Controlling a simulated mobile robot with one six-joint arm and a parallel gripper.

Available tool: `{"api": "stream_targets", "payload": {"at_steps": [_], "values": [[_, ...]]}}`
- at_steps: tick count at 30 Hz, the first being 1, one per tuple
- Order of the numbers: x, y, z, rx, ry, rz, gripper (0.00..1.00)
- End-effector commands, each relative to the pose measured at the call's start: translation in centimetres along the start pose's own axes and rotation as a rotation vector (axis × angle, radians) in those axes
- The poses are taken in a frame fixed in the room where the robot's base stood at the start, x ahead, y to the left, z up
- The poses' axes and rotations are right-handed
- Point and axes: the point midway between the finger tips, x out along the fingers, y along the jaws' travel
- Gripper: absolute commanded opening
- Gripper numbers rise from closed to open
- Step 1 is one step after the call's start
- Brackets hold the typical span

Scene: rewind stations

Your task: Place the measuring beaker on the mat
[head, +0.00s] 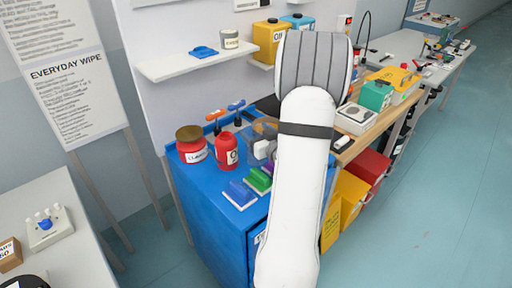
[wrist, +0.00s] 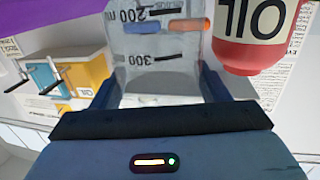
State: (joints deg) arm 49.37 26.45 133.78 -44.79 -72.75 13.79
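The clear measuring beaker (wrist: 160,75), with black 200 ml and 300 marks, fills the upper middle of the wrist view, its lettering upside down. My gripper (wrist: 160,85) has its dark blue fingers on either side of the beaker; I cannot tell whether they press on it. In the head view the beaker (head: 260,134) is a faint, see-through shape over the blue cabinet, partly behind my arm. My gripper is hidden behind my arm there. I cannot make out a mat for certain in either view.
A red OIL bottle (head: 227,148) stands left of the beaker and close by in the wrist view (wrist: 252,35). A wall shelf (head: 195,62) is above.

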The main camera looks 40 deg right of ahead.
Motion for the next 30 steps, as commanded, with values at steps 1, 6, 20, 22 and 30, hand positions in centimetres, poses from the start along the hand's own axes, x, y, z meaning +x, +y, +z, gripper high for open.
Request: {"api": "stream_targets", "payload": {"at_steps": [1,6,20,22,30], "values": [[0.0,0.0,0.0,0.0,0.0,0.0,0.64],[0.0,0.0,0.0,0.0,0.0,-0.001,0.5],[0.0,-0.1,-0.3,-0.001,0.001,-0.002,0.28],[0.0,-0.1,-0.8,-0.002,0.003,-0.002,0.28],[-0.2,-0.1,-5.3,-0.005,0.005,-0.002,0.28]]}}
